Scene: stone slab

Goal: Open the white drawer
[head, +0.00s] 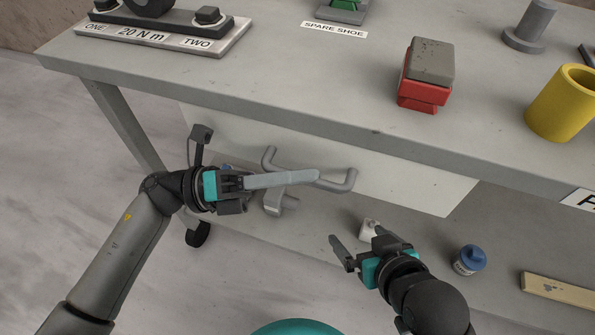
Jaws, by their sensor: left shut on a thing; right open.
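The white drawer (415,188) is a pale front panel under the edge of the grey bench. A grey bar handle (350,180) sticks out from its front. My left gripper (312,178) reaches across the handle from the left and is shut on it; its fingers hide part of the bar. The drawer front sits beneath the bench edge, and I see no opening above it. My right gripper (354,243) is open and empty, below and to the right of the handle.
On the bench top (290,80) are a red and grey block (425,75), a yellow cup (562,103) and a labelled plate (150,38). On the lower shelf are a blue-capped jar (470,260), a small white object (369,229) and a wooden strip (560,291).

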